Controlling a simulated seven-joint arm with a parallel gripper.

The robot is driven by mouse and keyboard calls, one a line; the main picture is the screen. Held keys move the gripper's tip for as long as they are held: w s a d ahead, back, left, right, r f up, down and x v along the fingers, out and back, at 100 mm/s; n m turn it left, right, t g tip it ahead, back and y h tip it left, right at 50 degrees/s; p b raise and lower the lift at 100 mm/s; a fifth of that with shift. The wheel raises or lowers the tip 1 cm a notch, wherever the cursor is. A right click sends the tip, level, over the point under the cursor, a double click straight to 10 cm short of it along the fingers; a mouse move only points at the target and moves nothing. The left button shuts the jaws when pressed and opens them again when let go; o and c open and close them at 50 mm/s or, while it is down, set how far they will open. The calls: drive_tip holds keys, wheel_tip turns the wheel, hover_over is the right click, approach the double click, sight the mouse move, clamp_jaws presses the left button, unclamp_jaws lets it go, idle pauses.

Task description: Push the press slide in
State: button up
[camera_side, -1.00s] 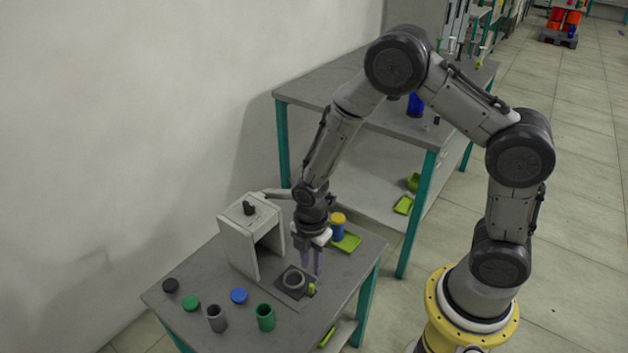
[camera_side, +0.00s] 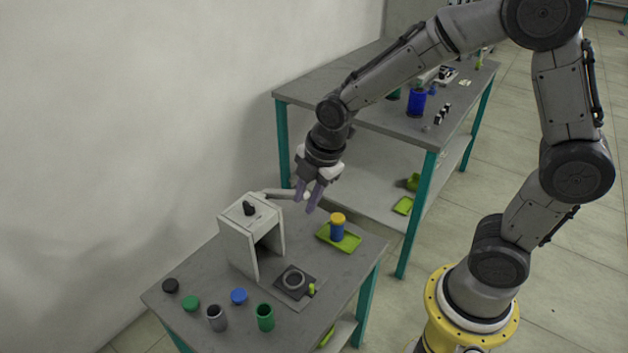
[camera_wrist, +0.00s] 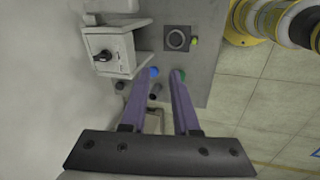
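The press is a pale grey box frame (camera_side: 236,238) with a dark knob (camera_side: 249,208) on top and a lever (camera_side: 290,194) reaching out behind it. The press slide is a dark plate (camera_side: 286,297) with a round grey ring (camera_side: 294,280) and a small yellow-green knob (camera_side: 312,289). It lies on the table in front of the press opening, outside the frame. My gripper (camera_side: 308,205) is open and empty, raised above the table near the lever's end. In the wrist view, the slide's ring (camera_wrist: 177,39) and the press (camera_wrist: 112,48) show beyond the two fingers (camera_wrist: 160,103).
A blue bobbin with a yellow cap (camera_side: 337,228) stands on a green tray (camera_side: 350,242). Caps in black (camera_side: 170,286), green (camera_side: 190,303) and blue (camera_side: 239,296) lie at the front left, beside grey (camera_side: 217,318) and green (camera_side: 265,317) cups. A second table (camera_side: 300,90) stands behind.

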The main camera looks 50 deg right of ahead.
drive_tip(key=shift+m+t, duration=0.5)
drive_tip(key=shift+m, duration=0.2)
drive_tip(key=shift+d+v, duration=0.2)
drive_tip(key=shift+v, duration=0.9)
drive_tip(key=shift+d+v, duration=0.15)
drive_tip(key=shift+v, duration=1)
drive_tip(key=shift+w, duration=0.15)
